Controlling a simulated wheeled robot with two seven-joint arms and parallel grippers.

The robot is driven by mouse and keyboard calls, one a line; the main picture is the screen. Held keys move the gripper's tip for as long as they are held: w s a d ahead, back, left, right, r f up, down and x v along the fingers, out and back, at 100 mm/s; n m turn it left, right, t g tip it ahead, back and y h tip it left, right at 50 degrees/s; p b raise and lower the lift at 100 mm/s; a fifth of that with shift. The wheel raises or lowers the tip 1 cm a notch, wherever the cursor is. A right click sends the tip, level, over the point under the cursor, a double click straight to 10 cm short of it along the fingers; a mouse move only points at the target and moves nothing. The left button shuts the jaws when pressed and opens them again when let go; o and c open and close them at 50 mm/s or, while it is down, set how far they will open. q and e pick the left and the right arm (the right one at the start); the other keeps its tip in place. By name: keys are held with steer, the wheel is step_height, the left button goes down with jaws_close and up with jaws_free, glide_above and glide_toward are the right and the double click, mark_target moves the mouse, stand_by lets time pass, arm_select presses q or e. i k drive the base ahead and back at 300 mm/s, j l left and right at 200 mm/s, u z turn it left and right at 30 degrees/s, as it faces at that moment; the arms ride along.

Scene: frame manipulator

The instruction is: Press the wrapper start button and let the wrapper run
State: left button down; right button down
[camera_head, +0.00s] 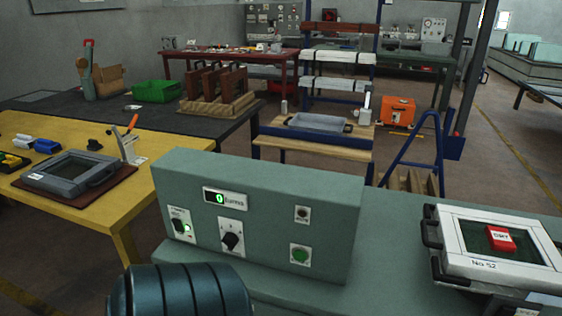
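A grey-green control box (260,215) stands on a bench of the same colour in the front middle. Its face has a round green button (301,254) at the lower right, probably the wrapper start button, and a smaller dark button (302,213) above it. A small display (225,198) reads a green 0. A black rotary knob (231,240) sits below the display, and a switch (179,226) with a lit green lamp is to its left. Nothing covers the green button. Neither of my grippers shows in the head view.
A white-framed screen (455,255) with a red tag (501,238) lies on the bench at right. A dark ribbed cylinder (180,292), which I cannot identify, is at the bottom left. A yellow table (110,205) with another frame (72,172) stands left. The bench between box and screen is clear.

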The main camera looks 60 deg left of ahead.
mark_target(299, 255)
steer(key=u, duration=1.85)
